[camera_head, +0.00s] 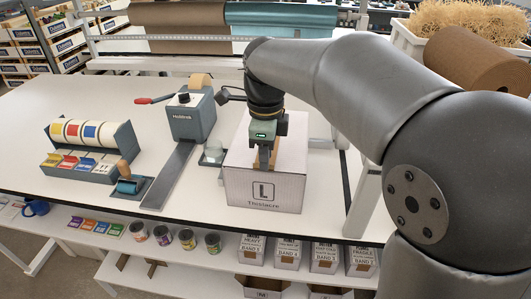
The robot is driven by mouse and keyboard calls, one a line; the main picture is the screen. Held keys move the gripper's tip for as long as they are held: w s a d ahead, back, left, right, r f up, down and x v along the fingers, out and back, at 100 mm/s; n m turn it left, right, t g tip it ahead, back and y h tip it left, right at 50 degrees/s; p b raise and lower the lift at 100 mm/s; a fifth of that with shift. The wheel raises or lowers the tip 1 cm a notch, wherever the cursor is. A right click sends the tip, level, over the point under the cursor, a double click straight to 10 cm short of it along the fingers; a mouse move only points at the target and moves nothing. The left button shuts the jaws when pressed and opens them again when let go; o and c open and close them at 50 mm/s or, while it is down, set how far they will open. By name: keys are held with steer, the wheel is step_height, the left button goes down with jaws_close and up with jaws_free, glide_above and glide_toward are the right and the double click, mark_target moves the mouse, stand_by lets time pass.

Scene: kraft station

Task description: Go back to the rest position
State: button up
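My grey arm reaches in from the right side of the view.
Paper rolls (180,26) are behind.

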steer(key=shift+r+p, duration=1)
steer(key=shift+r, duration=0.35)
steer(key=s+d+f+n, duration=0.6)
steer(key=s+d+n, duration=0.2)
steer(key=s+n, duration=0.1)
steer(key=s+d+f+n, duration=0.5)
steer(key=s+d+n, duration=0.4)
steer(key=s+n, duration=0.1)
steer(key=shift+s+d+f+t, duration=0.15)
steer(key=shift+d+f+t, duration=0.15)
steer(key=shift+f+t, duration=0.1)
